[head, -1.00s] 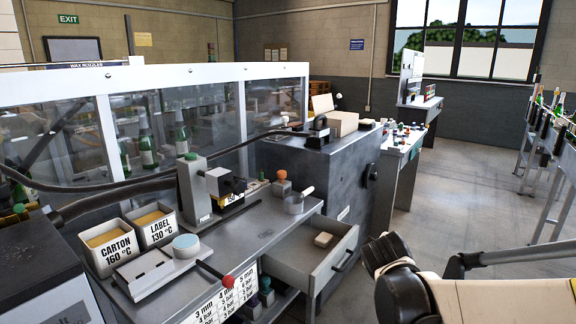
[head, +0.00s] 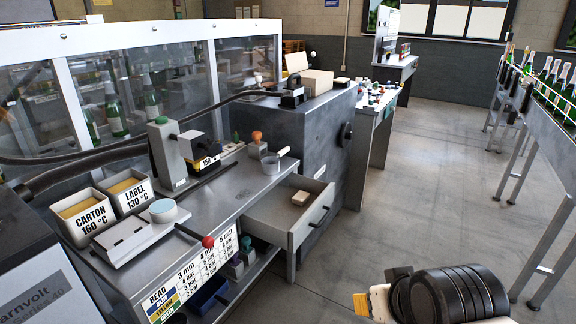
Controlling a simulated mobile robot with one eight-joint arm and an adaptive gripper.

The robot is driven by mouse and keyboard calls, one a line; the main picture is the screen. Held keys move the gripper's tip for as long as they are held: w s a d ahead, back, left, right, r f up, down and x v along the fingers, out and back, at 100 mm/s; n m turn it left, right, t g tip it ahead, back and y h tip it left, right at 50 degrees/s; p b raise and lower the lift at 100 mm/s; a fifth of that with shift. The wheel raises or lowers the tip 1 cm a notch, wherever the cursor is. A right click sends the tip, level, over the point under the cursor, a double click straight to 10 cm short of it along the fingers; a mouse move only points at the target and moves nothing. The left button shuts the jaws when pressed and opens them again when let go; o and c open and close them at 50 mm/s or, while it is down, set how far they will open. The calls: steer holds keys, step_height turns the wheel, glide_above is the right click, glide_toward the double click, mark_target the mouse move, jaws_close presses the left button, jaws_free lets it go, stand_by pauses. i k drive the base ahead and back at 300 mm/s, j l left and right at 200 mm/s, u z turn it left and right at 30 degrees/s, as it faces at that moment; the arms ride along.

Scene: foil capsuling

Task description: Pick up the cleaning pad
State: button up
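A small beige block (head: 300,198), which looks like the cleaning pad, lies flat in the open drawer (head: 276,225) under the right end of the grey workbench. Another small pale, dark-edged piece (head: 342,81) lies on top of the dark grey cabinet; I cannot tell for sure which one is the pad. Nothing touches the block in the drawer. Part of my arm, cream with black ribbed rings, shows at the bottom right, apart from the drawer. I cannot make out my gripper's fingers in this view.
Floor (head: 420,190) is clear between cabinet and bottle conveyor (head: 550,125).

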mark_target(301, 198)
steer(key=u, duration=1.45)
steer(key=z, duration=1.4)
steer(key=i+l, duration=0.15)
steer(key=i, duration=0.35)
steer(key=i+l, duration=0.2)
steer(key=i, duration=0.25)
steer(key=i+l, duration=0.15)
steer(key=i, duration=0.35)
steer(key=i+l, duration=0.15)
steer(key=i, duration=0.35)
